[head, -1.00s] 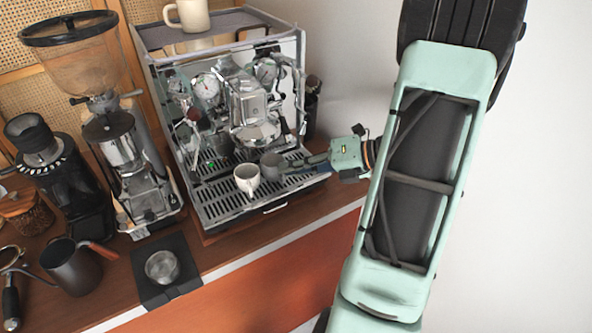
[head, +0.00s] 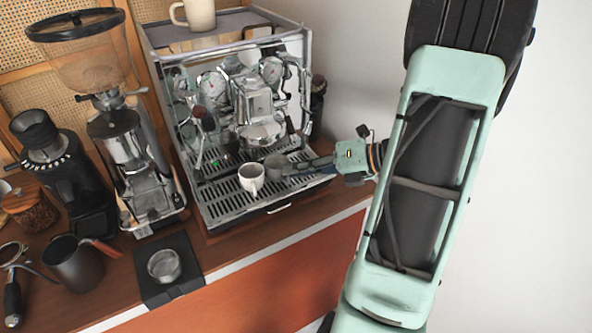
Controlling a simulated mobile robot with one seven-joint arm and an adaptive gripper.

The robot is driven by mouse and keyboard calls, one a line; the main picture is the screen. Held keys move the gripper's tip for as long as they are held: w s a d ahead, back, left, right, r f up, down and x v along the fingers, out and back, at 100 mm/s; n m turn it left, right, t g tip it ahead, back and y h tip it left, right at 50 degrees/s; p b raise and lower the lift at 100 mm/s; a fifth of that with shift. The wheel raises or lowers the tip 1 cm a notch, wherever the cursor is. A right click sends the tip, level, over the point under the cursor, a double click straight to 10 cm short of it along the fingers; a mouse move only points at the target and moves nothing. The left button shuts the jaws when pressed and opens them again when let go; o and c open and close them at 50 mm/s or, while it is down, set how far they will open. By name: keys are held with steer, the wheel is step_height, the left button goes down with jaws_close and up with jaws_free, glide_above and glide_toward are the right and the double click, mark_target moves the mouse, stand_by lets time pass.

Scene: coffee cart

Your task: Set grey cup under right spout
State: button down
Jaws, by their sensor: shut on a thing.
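The grey cup (head: 275,165) is at the drip tray (head: 227,208) of the espresso machine, just right of a white cup (head: 252,180) and partly hidden by it. My gripper (head: 286,167) reaches in from the right and is shut on the grey cup. I cannot tell whether the cup's base touches the tray. The group head (head: 262,130) is above and slightly left of the grey cup. Its separate spouts are too small to tell apart.
The white cup stands close beside the grey cup. A tall grinder (head: 125,145) and a dark pitcher (head: 78,265) are to the left. A black mat (head: 150,292) holds a small metal cup in front. The front of the tray is clear.

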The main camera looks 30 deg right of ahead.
steer(key=c, duration=2)
jaws_free()
steer(key=v, duration=1.2)
